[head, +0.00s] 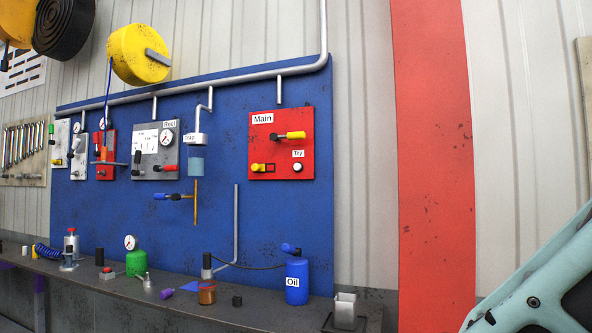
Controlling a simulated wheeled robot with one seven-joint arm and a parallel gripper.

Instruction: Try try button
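The Try button (297,168) is a small round white button with a dark rim. It sits at the lower right of the red Main panel (262,133), just under the "Try" label (298,154). The same panel carries a lever with a yellow grip (295,135) pointing right and a yellow knob (258,167) beside a dark square outline. My gripper is not in view. A pale teal part at the lower right looks like my arm, and nothing of it touches the panel.
The blue board (100,215) also holds a grey Reef-like labelled panel (155,172), a Trap unit (196,150) and pipes. Below, the shelf (120,287) holds a blue Oil bottle (297,282), a green gauge tank (136,262) and small items. A red post (433,160) stands right.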

